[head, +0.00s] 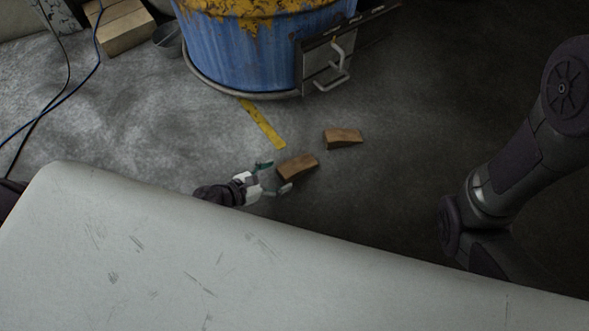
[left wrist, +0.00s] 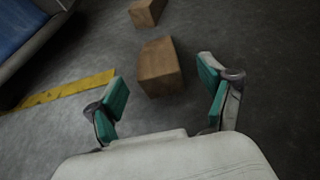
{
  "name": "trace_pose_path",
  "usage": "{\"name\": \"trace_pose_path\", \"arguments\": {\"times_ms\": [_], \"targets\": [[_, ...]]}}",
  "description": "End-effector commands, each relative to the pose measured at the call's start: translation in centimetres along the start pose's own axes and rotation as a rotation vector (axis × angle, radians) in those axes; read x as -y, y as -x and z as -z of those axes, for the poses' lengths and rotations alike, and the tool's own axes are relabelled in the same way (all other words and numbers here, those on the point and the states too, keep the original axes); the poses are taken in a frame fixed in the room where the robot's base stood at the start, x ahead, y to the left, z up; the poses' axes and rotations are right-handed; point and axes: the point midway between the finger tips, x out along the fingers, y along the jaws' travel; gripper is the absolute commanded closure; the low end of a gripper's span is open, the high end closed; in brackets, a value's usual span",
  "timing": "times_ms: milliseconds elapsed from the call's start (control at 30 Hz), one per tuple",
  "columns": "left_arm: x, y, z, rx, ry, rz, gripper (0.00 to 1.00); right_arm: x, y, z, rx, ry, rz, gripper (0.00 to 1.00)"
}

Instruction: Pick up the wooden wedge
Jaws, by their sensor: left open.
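Two brown wooden wedges lie on the grey floor in front of the blue barrel. The nearer wedge (head: 297,167) is just ahead of my left gripper (head: 274,178). The farther wedge (head: 343,138) lies beyond it to the right. In the left wrist view, the nearer wedge (left wrist: 159,68) sits ahead of and between the open green-padded fingers of my left gripper (left wrist: 166,93), with space on both sides. The farther wedge (left wrist: 147,12) shows at the top of that view. My left gripper is open and empty. My right gripper is not in view.
The blue barrel (head: 245,45) with yellow peeling paint and an open hatch door (head: 325,68) stands behind the wedges. A yellow floor stripe (head: 262,124) runs beside them. A wooden block (head: 122,27), a bucket (head: 168,40) and cables (head: 66,95) are at upper left.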

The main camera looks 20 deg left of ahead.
Motion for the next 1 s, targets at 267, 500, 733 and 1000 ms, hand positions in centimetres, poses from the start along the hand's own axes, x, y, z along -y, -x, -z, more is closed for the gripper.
{"name": "trace_pose_path", "arguments": {"times_ms": [267,500,733,1000], "targets": [[-0.3,-2.9,-0.7,0.003,-0.004,0.0,0.19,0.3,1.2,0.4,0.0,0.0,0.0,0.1],[-0.3,-5.5,-0.9,0.001,0.0,-0.001,0.19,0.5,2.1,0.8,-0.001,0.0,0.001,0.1],[-0.3,-5.6,-1.0,0.0,0.001,-0.001,0.19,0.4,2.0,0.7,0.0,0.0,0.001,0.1],[-0.3,-5.6,-1.0,0.001,0.001,-0.001,0.62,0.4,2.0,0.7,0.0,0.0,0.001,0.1]]}}
